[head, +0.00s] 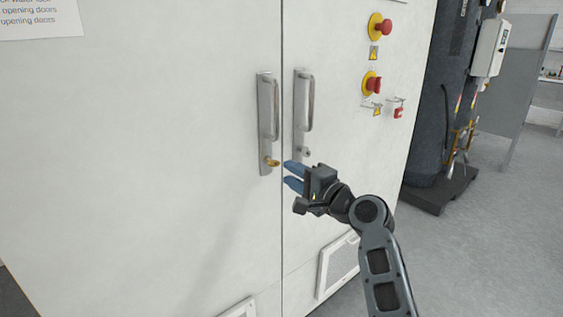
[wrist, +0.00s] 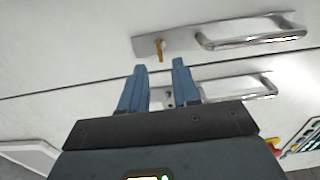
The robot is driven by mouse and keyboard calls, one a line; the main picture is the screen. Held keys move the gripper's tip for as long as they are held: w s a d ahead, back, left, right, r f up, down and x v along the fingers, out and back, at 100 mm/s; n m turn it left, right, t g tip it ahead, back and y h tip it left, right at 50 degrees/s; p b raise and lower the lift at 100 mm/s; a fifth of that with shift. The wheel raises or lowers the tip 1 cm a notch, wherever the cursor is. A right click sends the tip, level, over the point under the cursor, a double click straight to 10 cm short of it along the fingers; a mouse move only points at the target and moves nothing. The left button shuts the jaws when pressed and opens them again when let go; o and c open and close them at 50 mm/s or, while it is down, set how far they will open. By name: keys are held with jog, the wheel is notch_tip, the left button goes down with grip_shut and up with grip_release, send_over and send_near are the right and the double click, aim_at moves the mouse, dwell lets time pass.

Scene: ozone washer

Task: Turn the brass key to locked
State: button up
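The brass key (head: 272,162) sits in the lower end of the left door's handle plate (head: 264,118). In the wrist view the key (wrist: 160,49) shows beyond and between my fingertips. My gripper (head: 289,174) is just to the right of the key in the head view, its blue fingers pointing at it. In the wrist view the two fingers of my gripper (wrist: 160,66) stand apart with nothing between them. The fingers do not appear to touch the key.
The right door's handle (head: 305,102) has a keyhole plate below it, close to my gripper. Red emergency buttons (head: 384,27) and small red-tagged switches are at the upper right. A dark tank (head: 445,100) stands right of the cabinet. Grey floor is open at the right.

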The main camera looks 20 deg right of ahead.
aim_at(274, 162)
jog(key=x, duration=0.7)
jog(key=shift+w+a, duration=0.1)
jog(key=shift+w, duration=0.1)
jog(key=shift+f, duration=0.1)
grip_shut()
